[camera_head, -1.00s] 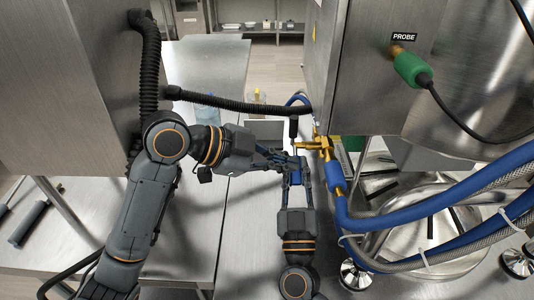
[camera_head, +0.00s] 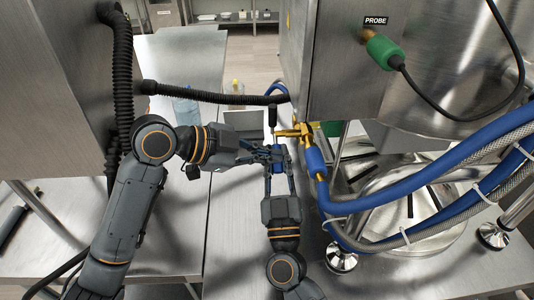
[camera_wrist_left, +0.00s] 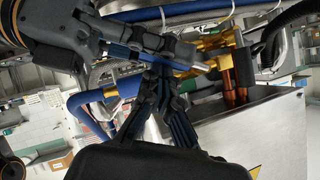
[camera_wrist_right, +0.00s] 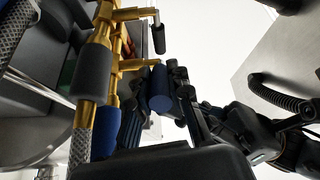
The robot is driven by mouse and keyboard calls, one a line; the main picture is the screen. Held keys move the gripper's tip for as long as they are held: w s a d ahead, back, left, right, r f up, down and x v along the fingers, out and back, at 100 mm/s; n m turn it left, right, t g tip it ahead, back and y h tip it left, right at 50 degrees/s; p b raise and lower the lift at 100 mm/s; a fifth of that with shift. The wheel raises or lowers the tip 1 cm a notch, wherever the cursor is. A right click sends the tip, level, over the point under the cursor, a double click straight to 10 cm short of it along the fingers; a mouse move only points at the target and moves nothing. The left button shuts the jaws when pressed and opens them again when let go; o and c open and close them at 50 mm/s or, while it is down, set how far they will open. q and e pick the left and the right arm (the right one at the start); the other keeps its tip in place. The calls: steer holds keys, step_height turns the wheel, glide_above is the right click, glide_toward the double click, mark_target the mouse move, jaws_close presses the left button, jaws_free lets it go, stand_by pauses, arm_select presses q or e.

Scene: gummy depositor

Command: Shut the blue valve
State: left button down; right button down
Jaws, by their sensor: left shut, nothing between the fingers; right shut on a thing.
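The brass valve fittings (camera_head: 294,131) sit at the corner of the steel cabinet. In the right wrist view the blue valve handle (camera_wrist_right: 160,90) is a short blue cylinder beside the brass pipes (camera_wrist_right: 128,65). My right gripper (camera_head: 278,165) is shut on the blue handle, with fingers on both sides of it. My left gripper (camera_head: 266,154) is shut and empty, its tips close to the right gripper's fingers; whether they touch is unclear. In the left wrist view my left fingertips (camera_wrist_left: 162,72) meet just beside the right gripper. The valve's exact angle is hard to tell.
A black-handled lever (camera_head: 272,117) stands just behind the grippers. A black corrugated hose (camera_head: 210,96) crosses behind them. Thick blue hoses (camera_head: 400,195) and a round steel lid (camera_head: 435,205) lie to the right. The steel table (camera_head: 235,225) is clear in front.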

steer(key=c, duration=1.4)
jaws_free()
steer(key=shift+s+r, duration=0.1)
steer(key=shift+o, duration=0.9)
arm_select(q)
steer(key=shift+w+a+f, duration=0.25)
steer(key=shift+f, duration=0.35)
